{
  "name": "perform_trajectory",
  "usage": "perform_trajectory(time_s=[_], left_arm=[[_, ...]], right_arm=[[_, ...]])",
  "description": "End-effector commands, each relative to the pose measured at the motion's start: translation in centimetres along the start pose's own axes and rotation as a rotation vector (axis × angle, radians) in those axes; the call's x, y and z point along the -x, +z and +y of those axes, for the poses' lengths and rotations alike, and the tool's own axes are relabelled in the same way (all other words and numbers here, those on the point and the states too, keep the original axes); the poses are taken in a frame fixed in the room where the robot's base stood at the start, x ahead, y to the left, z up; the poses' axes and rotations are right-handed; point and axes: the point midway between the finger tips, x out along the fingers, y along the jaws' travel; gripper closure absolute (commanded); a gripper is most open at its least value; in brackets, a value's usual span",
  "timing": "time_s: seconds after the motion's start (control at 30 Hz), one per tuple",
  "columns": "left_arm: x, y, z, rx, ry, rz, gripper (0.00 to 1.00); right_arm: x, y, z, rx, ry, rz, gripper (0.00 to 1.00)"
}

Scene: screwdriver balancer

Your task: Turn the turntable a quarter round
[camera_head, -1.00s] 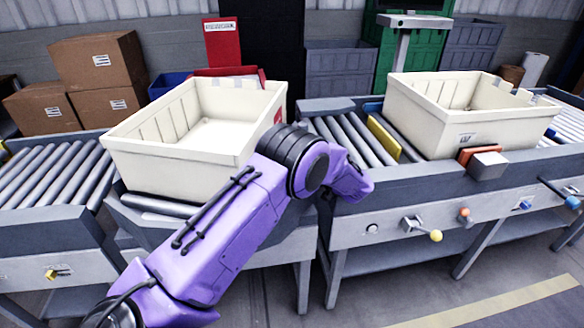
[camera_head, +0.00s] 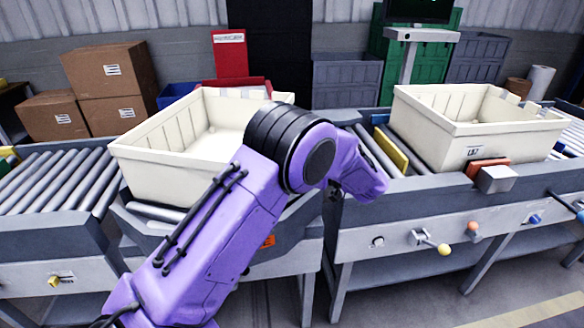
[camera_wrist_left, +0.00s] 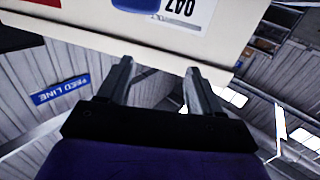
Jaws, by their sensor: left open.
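The turntable (camera_head: 155,212) is the middle conveyor section, mostly hidden under a cream bin (camera_head: 150,172) and behind my left arm. The bin sits between the left and right conveyors, its long side slanting away to the right. My left arm crosses in front of it, bent at the elbow; its gripper is hidden in the head view. In the left wrist view my left gripper (camera_wrist_left: 158,68) is open and empty, fingers apart. A pale wall with a printed label (camera_wrist_left: 184,12) lies just beyond the fingertips; I cannot tell whether they touch it. My right gripper is not in view.
A roller conveyor (camera_head: 55,180) adjoins on the left. Cardboard boxes (camera_head: 108,70) stand behind.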

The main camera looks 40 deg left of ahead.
Motion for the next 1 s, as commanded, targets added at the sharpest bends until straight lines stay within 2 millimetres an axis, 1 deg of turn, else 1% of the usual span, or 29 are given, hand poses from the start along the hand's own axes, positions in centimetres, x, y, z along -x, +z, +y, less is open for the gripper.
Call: perform_trajectory(time_s=[0.03,0.1,0.3,0.4,0.5,0.57,0.8,0.83,0.87,0.9,0.93,0.97,1.0], left_arm=[[0.5,-1.3,-0.8,0.003,0.002,0.0,0.35],[1.1,-2.6,-2.2,0.001,0.003,0.0,0.35],[3.2,-4.7,-6.8,0.001,0.001,0.001,0.35],[3.9,-5.4,-8.4,0.001,0.001,0.001,0.35],[4.3,-5.8,-9.3,0.0,-0.001,-0.001,0.35],[4.5,-5.9,-9.6,-0.001,-0.001,0.0,0.35],[4.5,-5.9,-9.7,-0.001,-0.001,-0.001,0.35],[4.5,-5.9,-9.7,-0.002,-0.001,0.0,0.35],[4.5,-5.9,-9.7,-0.002,0.0,0.0,0.35],[4.5,-5.8,-9.6,-0.003,0.006,0.004,0.35],[4.4,-5.6,-9.5,-0.004,0.014,0.01,0.35],[4.3,-5.3,-9.2,-0.005,0.029,0.018,0.35],[4.2,-4.7,-8.9,-0.008,0.055,0.033,0.35]], right_arm=[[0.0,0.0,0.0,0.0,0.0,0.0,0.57],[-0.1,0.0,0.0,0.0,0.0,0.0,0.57],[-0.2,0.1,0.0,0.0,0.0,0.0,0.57],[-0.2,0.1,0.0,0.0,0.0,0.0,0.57],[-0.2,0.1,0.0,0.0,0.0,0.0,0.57],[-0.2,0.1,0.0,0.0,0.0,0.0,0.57],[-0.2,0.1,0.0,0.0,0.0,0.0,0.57],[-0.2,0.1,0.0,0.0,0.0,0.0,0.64],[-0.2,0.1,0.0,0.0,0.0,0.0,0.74],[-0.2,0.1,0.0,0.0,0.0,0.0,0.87],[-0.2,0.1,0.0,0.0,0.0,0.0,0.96],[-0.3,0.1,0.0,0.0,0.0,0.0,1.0],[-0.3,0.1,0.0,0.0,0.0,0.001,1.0]])
